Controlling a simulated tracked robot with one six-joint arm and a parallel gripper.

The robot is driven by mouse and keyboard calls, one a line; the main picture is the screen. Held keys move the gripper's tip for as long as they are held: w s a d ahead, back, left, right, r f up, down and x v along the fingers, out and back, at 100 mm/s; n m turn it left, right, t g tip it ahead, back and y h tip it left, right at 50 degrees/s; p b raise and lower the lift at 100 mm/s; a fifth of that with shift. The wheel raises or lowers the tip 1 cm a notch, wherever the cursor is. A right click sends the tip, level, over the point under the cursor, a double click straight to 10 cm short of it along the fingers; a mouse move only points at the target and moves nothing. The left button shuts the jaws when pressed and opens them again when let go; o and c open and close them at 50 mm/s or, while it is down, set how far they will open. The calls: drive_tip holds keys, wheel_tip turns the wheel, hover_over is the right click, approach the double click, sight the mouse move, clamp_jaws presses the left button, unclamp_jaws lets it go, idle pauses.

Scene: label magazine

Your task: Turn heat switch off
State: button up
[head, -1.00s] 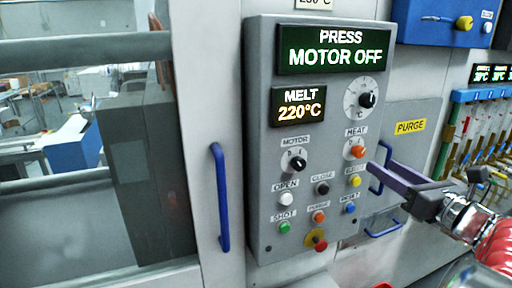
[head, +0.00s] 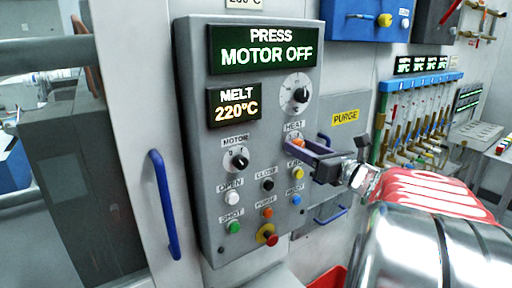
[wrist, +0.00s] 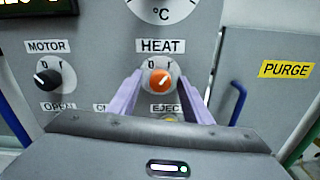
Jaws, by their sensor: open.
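The heat switch (wrist: 160,83) is an orange round knob under the HEAT label on the grey control panel (head: 196,150). In the head view the orange knob (head: 297,142) is partly covered by my gripper. My gripper (head: 303,147) is at the panel's right side, its fingers pointing at the knob. In the wrist view my gripper's (wrist: 160,80) two purple fingers are open, one on each side of the knob. A gap shows between each finger and the knob. The panel's display (head: 262,48) reads PRESS, MOTOR OFF.
The black motor knob (wrist: 47,79) is left of the heat switch. Several push buttons sit below, with a red emergency-style button (head: 270,238) at the bottom. A black dial (head: 300,95) is above. A blue handle (head: 165,205) stands left of the panel.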

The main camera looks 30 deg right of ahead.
drive_tip(key=shift+c, duration=0.4)
drive_tip(key=c, duration=0.9)
drive_tip(key=shift+a, duration=0.2)
drive_tip(key=shift+c, duration=0.4)
drive_tip(key=shift+d, duration=0.15)
